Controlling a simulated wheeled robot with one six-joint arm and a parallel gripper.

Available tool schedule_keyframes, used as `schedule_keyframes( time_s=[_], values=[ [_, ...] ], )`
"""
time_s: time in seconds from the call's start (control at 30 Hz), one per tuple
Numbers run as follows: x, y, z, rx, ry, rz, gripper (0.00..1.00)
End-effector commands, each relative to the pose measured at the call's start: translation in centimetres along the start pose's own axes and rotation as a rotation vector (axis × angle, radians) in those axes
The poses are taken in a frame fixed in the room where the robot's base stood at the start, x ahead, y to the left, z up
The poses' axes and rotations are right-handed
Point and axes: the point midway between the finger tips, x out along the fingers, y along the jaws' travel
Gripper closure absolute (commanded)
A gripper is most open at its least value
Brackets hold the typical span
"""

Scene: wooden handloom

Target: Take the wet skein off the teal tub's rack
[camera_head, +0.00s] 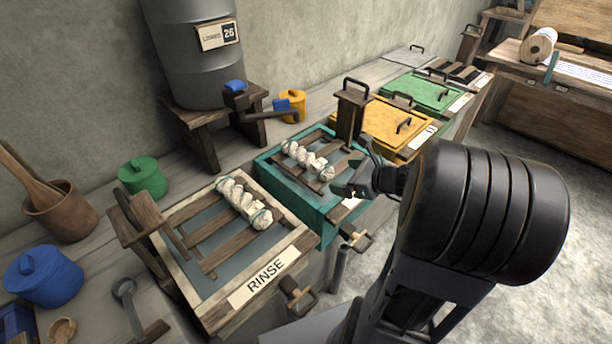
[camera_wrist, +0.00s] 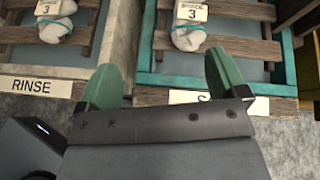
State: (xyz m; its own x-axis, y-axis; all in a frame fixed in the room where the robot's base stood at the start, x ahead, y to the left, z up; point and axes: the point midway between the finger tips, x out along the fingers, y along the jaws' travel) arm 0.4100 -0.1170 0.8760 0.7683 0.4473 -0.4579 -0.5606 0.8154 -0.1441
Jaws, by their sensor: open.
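The teal tub (camera_head: 264,165) stands mid-bench with a wooden slatted rack across its top. A pale twisted skein (camera_head: 308,159) with teal ties lies on that rack. In the wrist view the skein's near end (camera_wrist: 187,36) lies on the slats with a tag (camera_wrist: 191,10) reading 3; its far end is cut off. My gripper (camera_head: 345,187) is open and empty at the teal tub's front right edge, apart from the skein. In the wrist view my gripper's green fingers (camera_wrist: 165,80) are spread below the skein, in front of the tub's front rim.
The RINSE tub (camera_head: 200,290) to the left holds another pale skein (camera_head: 244,203) on its rack. A wooden post (camera_head: 352,112) stands at the teal tub's back right. Yellow (camera_head: 385,122) and green (camera_head: 420,92) lidded tubs stand beyond. A grey drum (camera_head: 190,60) stands behind.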

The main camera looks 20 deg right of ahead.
Motion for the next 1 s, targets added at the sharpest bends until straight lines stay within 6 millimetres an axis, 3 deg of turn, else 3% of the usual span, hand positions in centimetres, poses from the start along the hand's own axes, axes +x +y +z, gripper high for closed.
schedule_keyframes(
  time_s=[0.03,0.2,0.6,0.87,1.0],
  values=[
    [0.3,-0.9,-1.8,0.07,-0.019,-0.04,0.08],
    [1.0,-2.8,-3.4,0.203,-0.066,-0.115,0.08],
    [7.2,-3.9,-3.0,0.221,-0.074,-0.126,0.08],
    [8.7,-4.1,-2.9,0.22,-0.073,-0.127,0.08],
    [10.5,-4.0,-3.0,0.219,-0.072,-0.124,0.08]
  ],
)
